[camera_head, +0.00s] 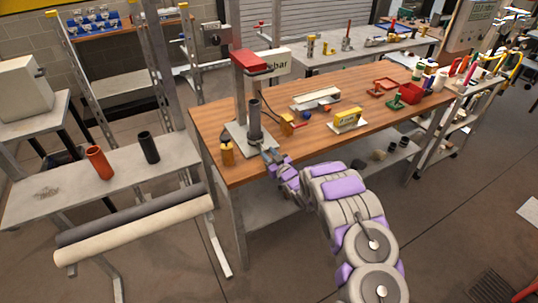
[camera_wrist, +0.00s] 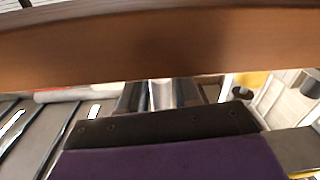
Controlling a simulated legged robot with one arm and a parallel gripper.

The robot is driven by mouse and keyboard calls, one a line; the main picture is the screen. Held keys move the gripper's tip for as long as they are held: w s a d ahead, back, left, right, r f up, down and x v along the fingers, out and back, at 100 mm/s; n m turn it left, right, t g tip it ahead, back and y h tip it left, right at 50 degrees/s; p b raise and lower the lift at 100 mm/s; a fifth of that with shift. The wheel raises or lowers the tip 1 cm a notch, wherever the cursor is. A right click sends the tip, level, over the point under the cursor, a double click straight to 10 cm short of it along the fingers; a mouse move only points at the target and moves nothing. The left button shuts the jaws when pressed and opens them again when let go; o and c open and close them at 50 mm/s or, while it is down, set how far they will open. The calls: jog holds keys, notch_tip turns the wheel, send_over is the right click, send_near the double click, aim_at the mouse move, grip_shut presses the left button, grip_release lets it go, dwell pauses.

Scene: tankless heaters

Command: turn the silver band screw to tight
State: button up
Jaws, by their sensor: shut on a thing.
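A dark upright pipe (camera_head: 254,122) stands on a grey base plate (camera_head: 238,138) at the workbench's near left corner. My gripper (camera_head: 270,156) is low beside this pipe, at the bench's front edge. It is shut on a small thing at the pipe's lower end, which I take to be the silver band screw. The screw itself is too small to make out, and its turn position cannot be told. In the wrist view, my gripper's dark plate and purple body fill the lower middle, with a shiny silver rounded part (camera_wrist: 162,95) just beyond them.
A grey side bench (camera_head: 120,180) at left holds an orange cup (camera_head: 99,162) and a black cup (camera_head: 148,147). In the wrist view, a brown wooden edge (camera_wrist: 160,45) crosses the top.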

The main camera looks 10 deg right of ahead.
jog(key=shift+r, duration=0.1)
jog(key=shift+r+m+p, duration=0.15)
jog(key=shift+m+p, duration=0.35)
jog(key=shift+p, duration=0.55)
jog(key=m+p, duration=0.2)
jog(key=p, duration=0.1)
jog(key=m+p, duration=0.3)
jog(key=shift+w+d, duration=0.1)
jog(key=shift+f+m+p, duration=0.25)
jog(key=shift+m+p, duration=0.4)
jog(key=shift+m, duration=0.65)
jog(key=o, duration=1)
jog(key=shift+o, duration=0.2)
jog(key=shift+f, duration=0.1)
